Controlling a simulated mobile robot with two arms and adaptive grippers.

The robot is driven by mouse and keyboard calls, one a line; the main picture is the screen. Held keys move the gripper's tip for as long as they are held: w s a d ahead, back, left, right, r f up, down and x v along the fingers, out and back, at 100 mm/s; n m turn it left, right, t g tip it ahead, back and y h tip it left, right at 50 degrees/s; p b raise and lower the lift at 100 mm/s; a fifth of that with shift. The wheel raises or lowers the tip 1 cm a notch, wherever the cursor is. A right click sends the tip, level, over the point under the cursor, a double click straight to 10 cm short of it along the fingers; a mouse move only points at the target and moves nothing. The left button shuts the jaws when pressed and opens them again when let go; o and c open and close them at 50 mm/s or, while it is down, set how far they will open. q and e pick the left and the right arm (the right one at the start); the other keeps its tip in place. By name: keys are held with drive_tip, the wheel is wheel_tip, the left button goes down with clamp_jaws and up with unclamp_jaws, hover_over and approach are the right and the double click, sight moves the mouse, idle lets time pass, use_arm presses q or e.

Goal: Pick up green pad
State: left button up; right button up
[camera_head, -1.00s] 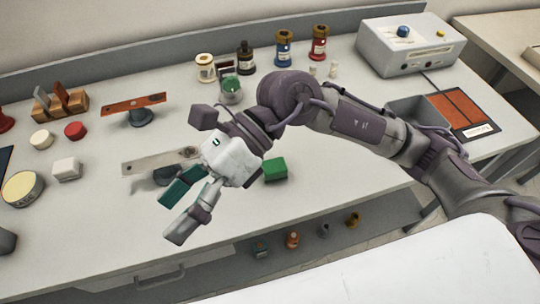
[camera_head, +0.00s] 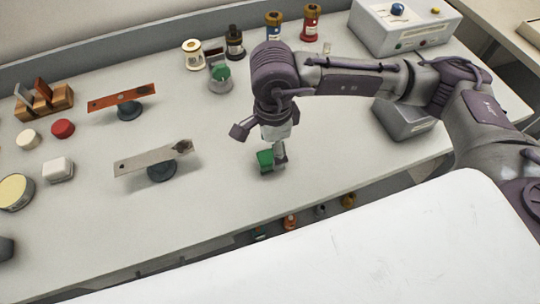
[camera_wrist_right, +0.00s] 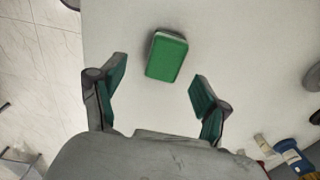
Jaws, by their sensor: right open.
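The green pad (camera_head: 265,158) is a small green block with a pale lower layer, on the white table. My right gripper (camera_head: 272,163) points down over it in the head view and partly covers it. In the right wrist view the green pad (camera_wrist_right: 167,56) lies ahead of the open fingers of my right gripper (camera_wrist_right: 160,90), roughly midway between them sideways. The fingers are apart, with nothing between them, and have green inner faces. My left gripper is in neither view.
A grey strip on a dark round base (camera_head: 155,160) and an orange strip on a similar base (camera_head: 122,98) stand to the left. A green-topped jar (camera_head: 220,80) and several bottles stand behind. Table in front of the pad is clear.

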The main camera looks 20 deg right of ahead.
sight(270, 156)
drive_tip(key=shift+f+p, duration=0.4)
drive_tip(key=shift+f, duration=0.15)
drive_tip(key=f, duration=0.1)
drive_tip(key=f+p, duration=0.1)
drive_tip(key=f, duration=0.1)
drive_tip(key=shift+w+a+f, duration=0.15)
drive_tip(key=shift+w+f, duration=0.15)
drive_tip(key=shift+f, duration=0.45)
drive_tip(key=shift+c, duration=0.3)
drive_tip(key=c, duration=1.2)
drive_tip(key=shift+o, duration=0.2)
drive_tip(key=shift+r, duration=0.15)
